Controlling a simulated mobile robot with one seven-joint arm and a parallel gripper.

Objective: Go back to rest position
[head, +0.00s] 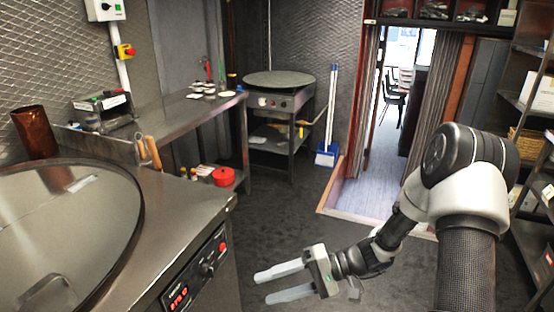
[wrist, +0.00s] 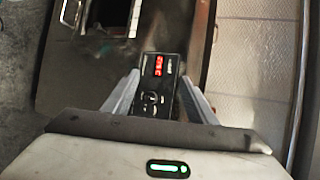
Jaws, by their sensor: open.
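My gripper (head: 282,284) is open and empty in the head view. It is in front of the steel tandoor counter (head: 190,225), low over the dark floor, with its fingers pointing left toward the counter's front panel. My arm reaches down to it from the right side of the picture. In the wrist view my gripper (wrist: 158,98) shows two spread fingers with nothing between them. Beyond them is the black control panel (wrist: 158,80) with a red lit display and knobs; the fingers look apart from it.
The large round tandoor lid (head: 60,235) covers the left counter. A round griddle stand (head: 280,85) and a blue dustpan (head: 326,155) stand at the back. A doorway (head: 400,130) opens behind my arm. Shelving (head: 535,110) stands at the right. The middle floor (head: 270,215) is clear.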

